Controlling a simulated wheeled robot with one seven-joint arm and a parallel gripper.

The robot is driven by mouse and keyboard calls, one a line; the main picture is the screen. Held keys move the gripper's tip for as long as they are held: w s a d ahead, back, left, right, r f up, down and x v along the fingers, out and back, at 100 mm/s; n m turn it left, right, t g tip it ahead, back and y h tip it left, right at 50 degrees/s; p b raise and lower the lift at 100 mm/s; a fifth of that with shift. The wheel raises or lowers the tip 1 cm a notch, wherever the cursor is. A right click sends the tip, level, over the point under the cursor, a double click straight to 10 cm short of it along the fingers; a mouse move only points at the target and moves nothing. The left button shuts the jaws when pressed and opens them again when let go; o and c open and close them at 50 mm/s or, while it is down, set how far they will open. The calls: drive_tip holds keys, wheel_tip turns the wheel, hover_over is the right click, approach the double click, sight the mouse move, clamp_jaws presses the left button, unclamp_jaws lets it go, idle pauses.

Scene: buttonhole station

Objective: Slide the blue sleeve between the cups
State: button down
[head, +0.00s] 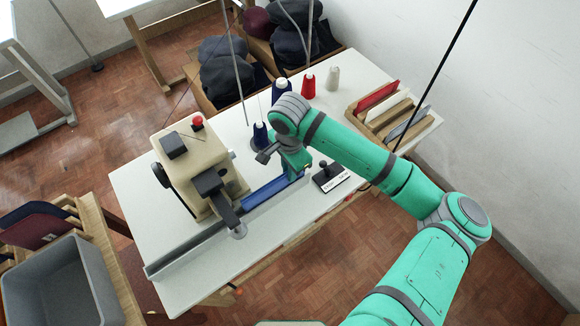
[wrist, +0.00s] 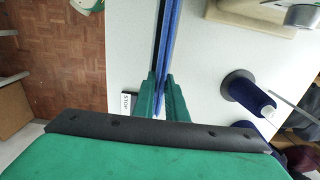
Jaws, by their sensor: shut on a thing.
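A long blue strip, which I take for the blue sleeve (head: 264,192), stands along the grey rail on the white table, beside the beige machine. It also shows in the wrist view (wrist: 171,40), running up from between my fingers. My gripper (head: 297,174) is shut on the right end of the blue sleeve, low over the table. In the wrist view its green fingertips (wrist: 161,84) sit on either side of the strip. The beige machine (head: 203,160) has a dark arm (head: 222,197) reaching over the sleeve's left end. I cannot make out any cups.
A grey rail (head: 185,248) runs along the table's front edge. A small black stop switch (head: 330,177) lies right of my gripper. Blue spools (head: 260,135), a red spool (head: 308,85) and a wooden rack (head: 392,110) stand behind. A grey bin (head: 62,285) is at lower left.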

sight(273, 182)
drive_tip(key=shift+f, duration=0.5)
drive_tip(key=shift+s+a+f, duration=0.1)
drive_tip(key=shift+s+f, duration=0.05)
drive_tip(key=shift+s+a, duration=0.8)
drive_tip(key=shift+a, duration=0.3)
drive_tip(key=shift+s+a, duration=0.75)
drive_tip(key=shift+a, duration=0.35)
drive_tip(key=c, duration=1.7)
unclamp_jaws()
wheel_tip(273, 182, up, 11)
drive_tip(key=shift+f, duration=0.1)
